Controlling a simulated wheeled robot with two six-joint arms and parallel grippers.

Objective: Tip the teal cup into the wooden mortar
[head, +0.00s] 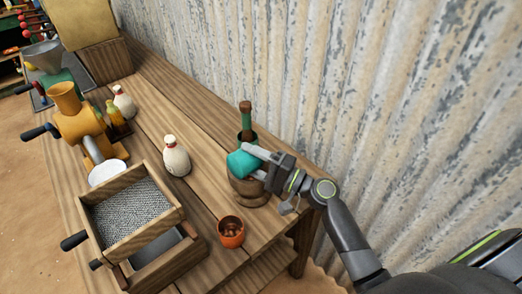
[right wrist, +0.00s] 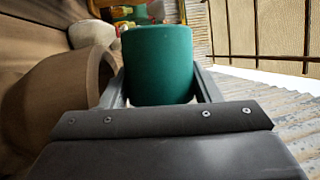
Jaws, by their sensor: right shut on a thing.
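The teal cup (head: 241,163) is between the fingers of my right gripper (head: 256,162), which is shut on it. In the head view the cup lies tilted on its side, above the wooden mortar (head: 246,194). I cannot tell whether the cup touches the mortar's rim. The right wrist view shows the cup (right wrist: 157,65) between both fingers and the mortar's round wall (right wrist: 62,100) beside it at the left. The mortar's inside is mostly hidden by the cup and gripper. My left gripper is not in view.
An orange cup (head: 231,233) with brown contents stands near the mortar. White bottles (head: 175,157), an orange grinder (head: 76,118) and a wooden sieve box (head: 160,202) stand left. The corrugated wall (head: 350,85) is close behind.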

